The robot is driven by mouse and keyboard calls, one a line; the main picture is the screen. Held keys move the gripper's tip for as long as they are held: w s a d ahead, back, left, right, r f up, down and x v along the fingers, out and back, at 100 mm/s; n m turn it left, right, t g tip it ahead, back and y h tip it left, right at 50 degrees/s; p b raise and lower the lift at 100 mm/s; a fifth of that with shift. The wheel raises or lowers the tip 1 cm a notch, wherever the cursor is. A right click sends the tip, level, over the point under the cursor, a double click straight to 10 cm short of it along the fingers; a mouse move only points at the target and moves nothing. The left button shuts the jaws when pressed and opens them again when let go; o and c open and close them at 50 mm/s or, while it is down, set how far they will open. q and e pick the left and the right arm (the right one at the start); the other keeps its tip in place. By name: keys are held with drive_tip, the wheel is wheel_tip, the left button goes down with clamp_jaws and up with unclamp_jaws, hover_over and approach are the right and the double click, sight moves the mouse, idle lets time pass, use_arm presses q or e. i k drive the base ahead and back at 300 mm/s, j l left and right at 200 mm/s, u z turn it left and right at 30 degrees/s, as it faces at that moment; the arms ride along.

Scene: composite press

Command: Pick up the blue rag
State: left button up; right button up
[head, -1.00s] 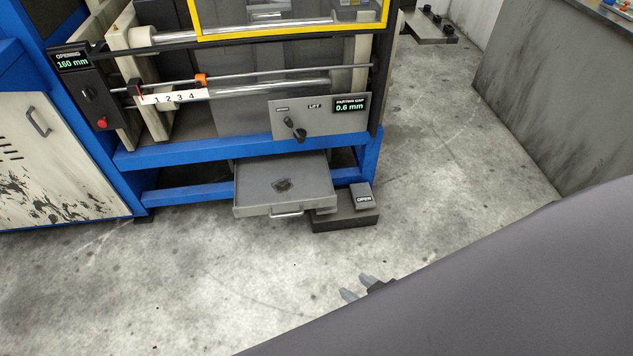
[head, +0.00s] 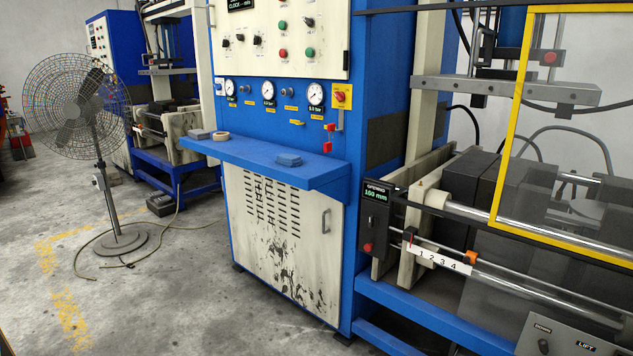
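A grey-blue block (head: 198,134) and a tan ring (head: 221,136) sit at the shelf's left end. A pedestal fan (head: 92,110) stands at left, with a hose on the floor. The press (head: 440,225) fills the right. Floor at front left is clear.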

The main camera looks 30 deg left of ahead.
sight(291, 160)
drive_tip(key=i+j, duration=0.45)
drive_tip(key=j, duration=0.2)
drive_tip(key=i+j+u, duration=0.1)
drive_tip(key=i+j, duration=0.4)
drive_tip(key=j, duration=0.15)
